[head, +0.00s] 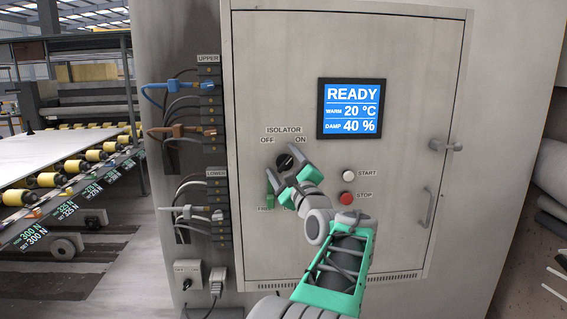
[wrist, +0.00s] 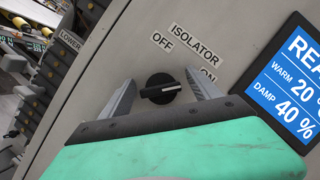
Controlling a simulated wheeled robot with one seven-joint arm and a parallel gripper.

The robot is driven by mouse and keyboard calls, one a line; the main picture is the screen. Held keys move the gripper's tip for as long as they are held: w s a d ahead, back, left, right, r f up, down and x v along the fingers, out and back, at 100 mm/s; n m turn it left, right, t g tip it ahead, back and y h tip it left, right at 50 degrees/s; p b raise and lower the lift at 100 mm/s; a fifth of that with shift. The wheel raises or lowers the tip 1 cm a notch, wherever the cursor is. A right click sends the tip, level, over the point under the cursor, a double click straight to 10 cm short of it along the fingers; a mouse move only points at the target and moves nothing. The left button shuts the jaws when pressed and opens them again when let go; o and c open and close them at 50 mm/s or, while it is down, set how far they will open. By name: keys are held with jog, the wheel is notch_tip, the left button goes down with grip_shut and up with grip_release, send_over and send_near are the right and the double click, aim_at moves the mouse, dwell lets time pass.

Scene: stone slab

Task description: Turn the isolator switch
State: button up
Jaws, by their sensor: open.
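The isolator switch (head: 285,161) is a black round rotary knob on the grey cabinet door, below the ISOLATOR label with OFF at left and ON at right. In the wrist view the knob (wrist: 160,90) shows a raised grip bar. Its white mark points roughly toward ON. My gripper (head: 283,168) is open at the knob. In the wrist view its two grey fingers (wrist: 160,77) stand either side of the knob, with gaps visible on both sides. I cannot tell how deep the fingertips reach. The gripper hides part of the door below the knob.
A blue display (head: 352,108) reads READY, WARM 20 °C, DAMP 40 %. A white START button (head: 348,176) and red STOP button (head: 347,199) lie right of my gripper. Terminal strips with plugged cables (head: 208,120) stand at left. A door handle (head: 427,207) projects at right.

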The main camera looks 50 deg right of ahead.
jog(key=shift+c, duration=0.2)
jog(key=c, duration=1.3)
jog(key=shift+n, duration=0.3)
jog(key=n+y+b, duration=0.1)
jog(key=n+y, duration=0.1)
jog(key=n, duration=0.2)
jog(key=shift+f, duration=0.1)
jog(key=n+g+y, duration=0.1)
jog(key=n, duration=0.3)
jog(key=shift+g, duration=0.4)
jog(key=n+g, duration=0.1)
jog(key=n, duration=0.2)
jog(key=shift+a+f, duration=0.1)
jog(key=shift+f+n+g+b, duration=0.15)
jog(key=shift+n+g+b, duration=0.3)
jog(key=shift+n+g, duration=0.9)
jog(key=shift+n+t, duration=0.25)
jog(key=shift+n, duration=0.2)
